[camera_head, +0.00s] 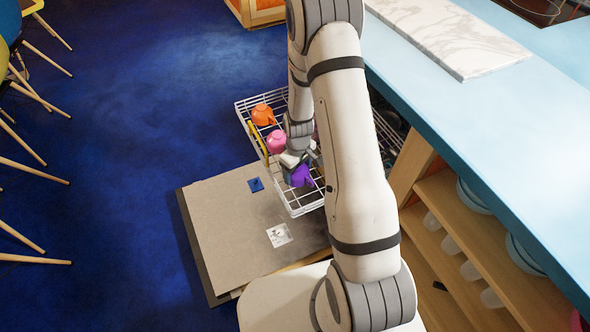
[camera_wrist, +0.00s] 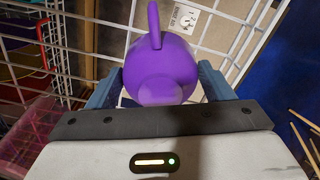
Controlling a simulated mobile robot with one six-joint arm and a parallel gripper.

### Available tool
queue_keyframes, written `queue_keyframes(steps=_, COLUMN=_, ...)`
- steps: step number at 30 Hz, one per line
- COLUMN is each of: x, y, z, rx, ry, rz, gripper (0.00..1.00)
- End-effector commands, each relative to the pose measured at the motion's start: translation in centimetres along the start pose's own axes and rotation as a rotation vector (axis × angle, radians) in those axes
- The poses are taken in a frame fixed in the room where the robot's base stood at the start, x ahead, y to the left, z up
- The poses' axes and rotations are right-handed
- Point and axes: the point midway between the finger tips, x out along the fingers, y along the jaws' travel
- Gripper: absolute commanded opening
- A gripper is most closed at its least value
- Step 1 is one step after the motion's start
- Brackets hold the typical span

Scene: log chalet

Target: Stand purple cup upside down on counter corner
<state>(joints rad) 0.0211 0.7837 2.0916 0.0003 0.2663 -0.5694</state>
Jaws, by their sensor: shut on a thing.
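The purple cup (camera_head: 301,176) is at the near end of a white wire dish rack in the head view. My gripper (camera_head: 297,163) is shut on it, partly hidden by my arm. In the wrist view the purple cup (camera_wrist: 162,68) sits between the two blue-grey fingers of my gripper (camera_wrist: 160,88), with its handle pointing up in the picture. I cannot tell whether it still touches the rack. The light-blue counter (camera_head: 500,130) runs along the right side.
The wire rack (camera_head: 308,208) also holds an orange cup (camera_head: 263,115) and a pink cup (camera_head: 277,141). The rack's wires surround the purple cup. A marble board (camera_head: 450,38) lies on the counter; its nearer stretch is clear. Open shelves with bowls (camera_head: 472,197) are below.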

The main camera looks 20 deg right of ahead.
Motion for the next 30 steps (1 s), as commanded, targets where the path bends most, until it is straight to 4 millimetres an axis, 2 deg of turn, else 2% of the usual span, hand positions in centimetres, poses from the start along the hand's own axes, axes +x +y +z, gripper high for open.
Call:
queue_keyframes(steps=5, x=0.5, y=0.0, z=0.0, rx=0.001, ry=0.0, rz=0.0, gripper=0.49)
queue_keyframes(steps=6, x=0.4, y=0.0, z=0.0, rx=0.001, ry=0.0, rz=0.0, gripper=0.76)
queue_keyframes(steps=13, x=0.3, y=0.0, z=0.0, rx=0.001, ry=0.0, rz=0.0, gripper=0.95)
queue_keyframes(steps=23, x=0.2, y=0.1, z=0.1, rx=0.002, ry=-0.001, rz=-0.001, gripper=0.97)
queue_keyframes(steps=30, x=-3.7, y=0.5, z=-0.4, rx=0.002, ry=0.004, rz=0.002, gripper=0.97)
